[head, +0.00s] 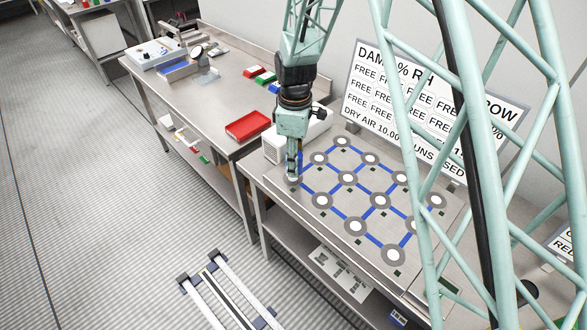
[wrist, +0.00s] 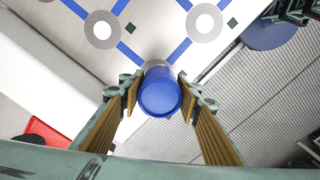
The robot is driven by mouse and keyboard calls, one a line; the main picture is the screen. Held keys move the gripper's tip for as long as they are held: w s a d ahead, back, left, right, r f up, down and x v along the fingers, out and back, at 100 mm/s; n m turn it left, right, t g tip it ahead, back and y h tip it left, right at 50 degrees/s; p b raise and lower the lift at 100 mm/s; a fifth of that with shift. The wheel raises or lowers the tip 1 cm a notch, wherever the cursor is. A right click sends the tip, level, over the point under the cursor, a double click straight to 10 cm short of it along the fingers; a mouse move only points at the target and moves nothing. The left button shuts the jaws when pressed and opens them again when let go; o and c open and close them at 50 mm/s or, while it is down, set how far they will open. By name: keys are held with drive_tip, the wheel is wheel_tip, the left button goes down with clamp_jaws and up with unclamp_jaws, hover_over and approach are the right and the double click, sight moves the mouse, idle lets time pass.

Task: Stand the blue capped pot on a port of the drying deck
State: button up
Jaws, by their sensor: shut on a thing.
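The blue capped pot (wrist: 160,92) is between the fingers of my gripper (wrist: 158,98) in the wrist view, its round blue cap facing the camera. My gripper (head: 293,168) is shut on it and points down at the left corner of the drying deck (head: 338,213) in the head view. The deck carries several white round ports with grey rings, joined by blue lines. One port (head: 347,178) near the gripper is bare. Two bare ports also show in the wrist view, one at left (wrist: 103,29) and one at right (wrist: 204,22). I cannot tell whether the pot's base touches the deck.
A sign board (head: 440,100) with many FREE entries stands behind the deck. A white box (head: 283,144) is close beside my gripper. A red tray (head: 247,126) lies on the neighbouring bench. The deck's front edge is close to the gripper, with open floor beyond.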

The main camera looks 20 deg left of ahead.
drive_tip(key=shift+w+a, duration=0.1)
drive_tip(key=shift+w+a, duration=0.15)
drive_tip(key=shift+a, duration=0.05)
drive_tip(key=shift+f, duration=1.8)
drive_tip(key=shift+f, duration=0.15)
drive_tip(key=o, duration=0.9)
drive_tip(key=shift+r, duration=6.15)
